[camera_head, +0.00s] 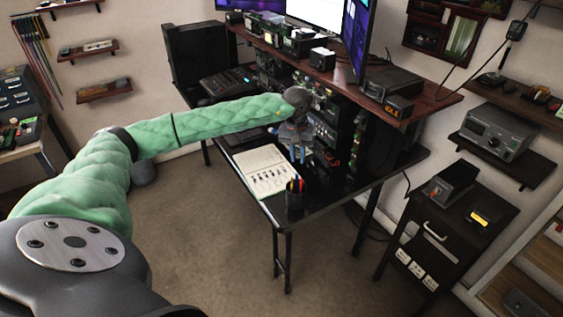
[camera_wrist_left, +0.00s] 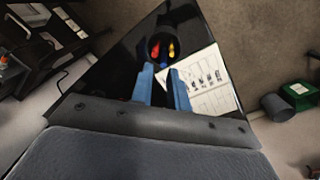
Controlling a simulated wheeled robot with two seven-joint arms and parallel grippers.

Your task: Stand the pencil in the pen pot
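The pen pot (camera_head: 294,202) is a dark cup near the front corner of the black desk, with several coloured pens in it. In the left wrist view the pot (camera_wrist_left: 153,56) lies just beyond my fingertips, with red, yellow and blue ends showing inside. My left gripper (camera_head: 298,158) points down over the desk, behind the pot and beside the notebook. My right gripper is not in view.
An open notebook (camera_head: 264,172) lies on the desk left of the pot. A raised shelf (camera_head: 415,103) and equipment racks (camera_head: 325,130) stand behind the gripper. A dark cabinet (camera_head: 440,240) stands at the right. The floor in front is clear.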

